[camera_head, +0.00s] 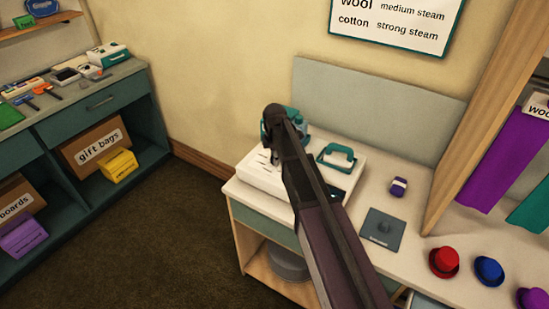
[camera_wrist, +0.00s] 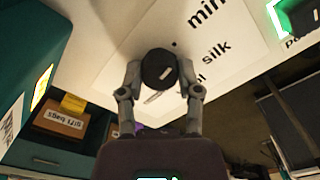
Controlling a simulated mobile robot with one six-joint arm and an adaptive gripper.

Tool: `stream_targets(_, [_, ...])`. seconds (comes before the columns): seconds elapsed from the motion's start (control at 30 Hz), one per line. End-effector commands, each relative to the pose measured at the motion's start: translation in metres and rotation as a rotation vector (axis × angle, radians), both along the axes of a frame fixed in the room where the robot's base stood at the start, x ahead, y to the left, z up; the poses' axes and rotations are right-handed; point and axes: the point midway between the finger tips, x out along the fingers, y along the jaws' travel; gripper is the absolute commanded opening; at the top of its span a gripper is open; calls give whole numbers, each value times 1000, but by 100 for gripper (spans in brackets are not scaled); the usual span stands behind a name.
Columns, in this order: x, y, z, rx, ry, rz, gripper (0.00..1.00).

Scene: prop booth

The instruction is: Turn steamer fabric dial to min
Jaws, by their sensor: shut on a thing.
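The steamer (camera_head: 262,178) is a white box on the counter with teal parts at its back, partly hidden by my arm in the head view. In the wrist view its white panel (camera_wrist: 112,72) carries the words "min" and "silk" and part of another word. The dark round fabric dial (camera_wrist: 156,66) has a short pale mark at its lower right, not facing "min". My gripper (camera_wrist: 159,70) has one finger on each side of the dial and is shut on it. In the head view the dial and fingertips are hidden behind my arm.
A small purple-and-white item (camera_head: 398,187), a dark square plate (camera_head: 381,229), and red (camera_head: 444,262) and blue (camera_head: 488,270) hats are on the counter. A wooden post (camera_head: 484,125) stands at right.

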Motion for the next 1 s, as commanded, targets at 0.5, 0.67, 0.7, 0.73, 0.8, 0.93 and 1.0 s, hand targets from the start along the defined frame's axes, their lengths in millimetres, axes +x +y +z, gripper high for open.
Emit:
stream_targets(0.5, [-3,0,-1,-1,6,9,75])
stream_targets(0.67, [-2,0,0,-1,3,9,80])
stream_targets(0.7, [-1,0,0,-1,3,8,80])
stream_targets(0.73, [-1,0,0,-1,3,8,80])
stream_targets(0.8, [-1,0,0,0,2,8,80])
stream_targets(0.93, [-1,0,0,0,1,7,80])
stream_targets(1.0, [-1,0,0,0,1,3,80])
